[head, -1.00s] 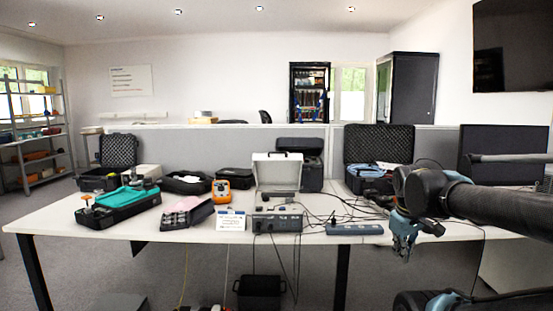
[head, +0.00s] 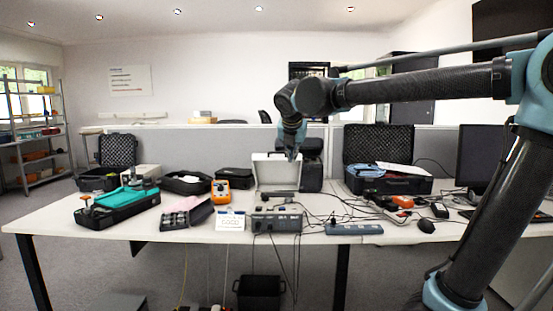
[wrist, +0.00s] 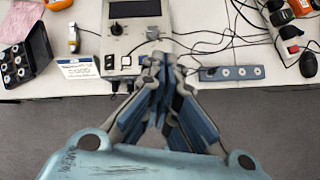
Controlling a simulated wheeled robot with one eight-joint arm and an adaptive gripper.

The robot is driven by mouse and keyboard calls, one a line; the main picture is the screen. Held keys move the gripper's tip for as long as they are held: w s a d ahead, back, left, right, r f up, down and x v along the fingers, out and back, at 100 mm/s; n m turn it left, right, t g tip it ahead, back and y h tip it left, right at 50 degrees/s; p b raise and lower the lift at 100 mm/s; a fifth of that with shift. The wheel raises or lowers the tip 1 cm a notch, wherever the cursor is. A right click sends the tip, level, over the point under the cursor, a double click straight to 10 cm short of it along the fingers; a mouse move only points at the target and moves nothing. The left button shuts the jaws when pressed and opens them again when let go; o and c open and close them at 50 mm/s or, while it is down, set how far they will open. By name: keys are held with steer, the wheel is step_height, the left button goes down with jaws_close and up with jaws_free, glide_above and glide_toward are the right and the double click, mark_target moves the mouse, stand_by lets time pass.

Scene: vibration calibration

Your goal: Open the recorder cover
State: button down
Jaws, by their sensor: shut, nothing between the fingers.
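A grey recorder-like box (head: 277,223) stands at the table's front edge in the head view. An upright pale lid or panel (head: 270,172) stands just behind it; I cannot tell how the two are joined. In the wrist view the box (wrist: 116,39) shows a dark screen, knobs and cable plugs, and its far part is cut off by the top edge. My gripper (head: 291,157) is shut and empty, pointing down in front of the upright panel. In the wrist view my gripper (wrist: 165,62) covers the box's lower right corner.
Cables run right from the box to a power strip (head: 354,229). A white label card (head: 231,221) and a black tray (head: 180,218) with pink material lie left. An orange meter (head: 221,190) stands behind them. An open black case (head: 400,183) is back right.

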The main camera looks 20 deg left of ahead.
steer(key=a+r+n, duration=0.2)
steer(key=a+n, duration=0.1)
steer(key=a, duration=0.3)
steer(key=w+a+f+y, duration=0.1)
steer(key=w+a+f, duration=0.1)
steer(key=w+f, duration=0.3)
steer(key=shift+w+a+t, duration=0.15)
steer(key=shift+w+t, duration=0.15)
steer(key=shift+w, duration=1.75)
